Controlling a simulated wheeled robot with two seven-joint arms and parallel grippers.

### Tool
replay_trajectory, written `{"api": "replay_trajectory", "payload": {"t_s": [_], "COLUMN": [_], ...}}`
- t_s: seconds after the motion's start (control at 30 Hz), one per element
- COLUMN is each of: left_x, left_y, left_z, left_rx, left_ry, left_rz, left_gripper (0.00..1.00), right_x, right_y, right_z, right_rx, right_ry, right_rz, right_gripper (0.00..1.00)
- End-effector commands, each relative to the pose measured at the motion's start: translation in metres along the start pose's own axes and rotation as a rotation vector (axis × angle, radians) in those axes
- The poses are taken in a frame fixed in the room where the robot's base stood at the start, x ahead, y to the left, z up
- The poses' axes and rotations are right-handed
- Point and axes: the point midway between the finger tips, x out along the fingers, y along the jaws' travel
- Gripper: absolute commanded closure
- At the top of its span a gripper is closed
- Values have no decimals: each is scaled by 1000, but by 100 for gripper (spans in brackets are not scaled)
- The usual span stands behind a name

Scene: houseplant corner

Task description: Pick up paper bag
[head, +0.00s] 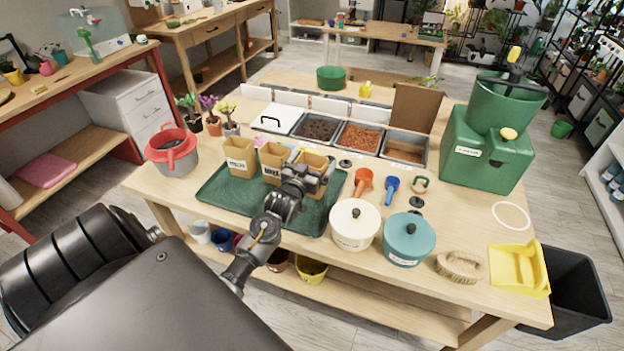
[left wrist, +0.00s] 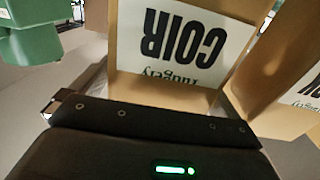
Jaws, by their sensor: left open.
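Three open-topped brown paper bags with white labels stand in a row on a dark green tray (head: 218,196): a left bag (head: 240,157), a middle bag (head: 272,160) and a right bag (head: 316,160). My left gripper (head: 312,176) is open at the right bag and hides much of it. In the left wrist view, a paper bag labelled COIR (left wrist: 175,75) appears upside down, close in front of the gripper. Part of another labelled bag (left wrist: 275,85) shows to its right. I cannot tell whether the fingers straddle the near bag. My right gripper is not in view.
A cream pot (head: 354,232) and a teal pot (head: 408,245) stand right of the tray. Soil bins (head: 358,137) lie behind, and a green dispenser (head: 485,155) stands at the right.

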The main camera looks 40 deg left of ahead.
Motion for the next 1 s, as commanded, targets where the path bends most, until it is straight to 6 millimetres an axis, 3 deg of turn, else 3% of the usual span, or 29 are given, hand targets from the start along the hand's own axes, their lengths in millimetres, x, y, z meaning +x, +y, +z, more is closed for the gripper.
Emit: {"api": "replay_trajectory", "payload": {"t_s": [0.1, 0.33, 0.77, 1.0], "left_x": [10, 11, 11, 11], "left_y": [0, 0, 0, 0], "left_z": [0, 1, 1, 0], "left_rx": [0, 0, 0, 0], "left_ry": [-1, -1, -1, 0], "left_rz": [0, 0, 0, 0], "left_gripper": [0, 0, 55, 56], "right_x": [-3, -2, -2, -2], "right_y": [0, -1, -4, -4], "right_z": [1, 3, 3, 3], "right_rx": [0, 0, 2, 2], "right_ry": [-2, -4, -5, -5], "right_rz": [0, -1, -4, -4], "right_gripper": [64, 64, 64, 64]}}
